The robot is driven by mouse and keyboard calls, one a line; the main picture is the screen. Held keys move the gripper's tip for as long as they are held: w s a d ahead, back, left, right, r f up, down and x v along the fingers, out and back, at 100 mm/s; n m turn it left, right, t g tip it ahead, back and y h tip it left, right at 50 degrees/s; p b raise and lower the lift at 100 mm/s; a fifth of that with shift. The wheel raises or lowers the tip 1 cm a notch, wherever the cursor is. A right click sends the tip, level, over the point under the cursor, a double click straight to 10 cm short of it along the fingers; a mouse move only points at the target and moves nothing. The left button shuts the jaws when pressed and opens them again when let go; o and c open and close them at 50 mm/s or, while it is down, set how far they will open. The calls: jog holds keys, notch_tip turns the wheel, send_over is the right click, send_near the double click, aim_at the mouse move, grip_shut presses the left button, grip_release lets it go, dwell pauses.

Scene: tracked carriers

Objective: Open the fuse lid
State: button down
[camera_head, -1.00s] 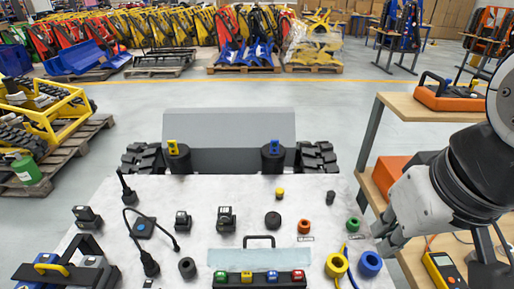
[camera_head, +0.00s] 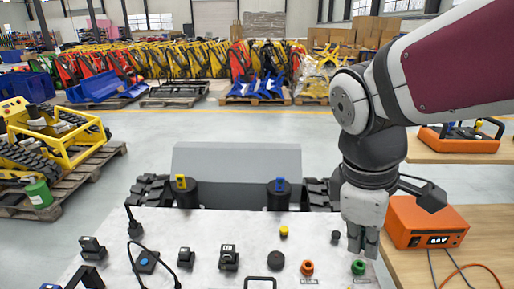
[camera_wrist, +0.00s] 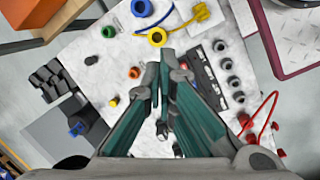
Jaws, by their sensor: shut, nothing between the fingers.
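My gripper (camera_head: 363,245) is shut and empty. In the head view it points down above the right side of the pale panel, beside the green ring (camera_head: 358,267). In the wrist view its teal fingers (camera_wrist: 158,68) meet over the panel. A black handle (camera_head: 260,280), which sat at the fuse lid's back edge in the earlier view, shows at the bottom of the head view. The lid itself is below the frame there. In the wrist view a long black strip (camera_wrist: 206,80) lies right of the fingers. I cannot make out the lid or its state.
The panel (camera_head: 205,225) carries several black knobs and switches, an orange ring (camera_head: 307,268) and a yellow knob (camera_head: 284,231). Two dark posts with yellow and blue tops stand behind it. An orange case (camera_head: 425,222) rests on the wooden bench at right.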

jog(key=w+a+f+n+g+y+p, duration=0.1)
jog(key=w+a+f+n+g+p, duration=0.25)
jog(key=a+n, duration=0.65)
jog(key=w+a+f+n+y+p, duration=0.2)
jog(key=w+a+f+n, duration=0.4)
jog(key=n, duration=0.8)
jog(key=shift+h, duration=0.3)
jog(key=x, duration=0.6)
jog(key=a+x, duration=0.1)
jog(key=x, duration=0.2)
jog(key=shift+s+p, duration=0.35)
jog(key=shift+w+f, duration=0.75)
jog(key=shift+f, duration=0.25)
jog(key=shift+w+d+f, duration=0.1)
jog(key=shift+w+f, duration=0.3)
jog(key=shift+f, duration=0.2)
jog(key=shift+w, duration=0.1)
jog(key=shift+w+f+g+b, duration=0.15)
jog(key=shift+w+g+b, duration=0.1)
jog(key=shift+g+b, duration=0.3)
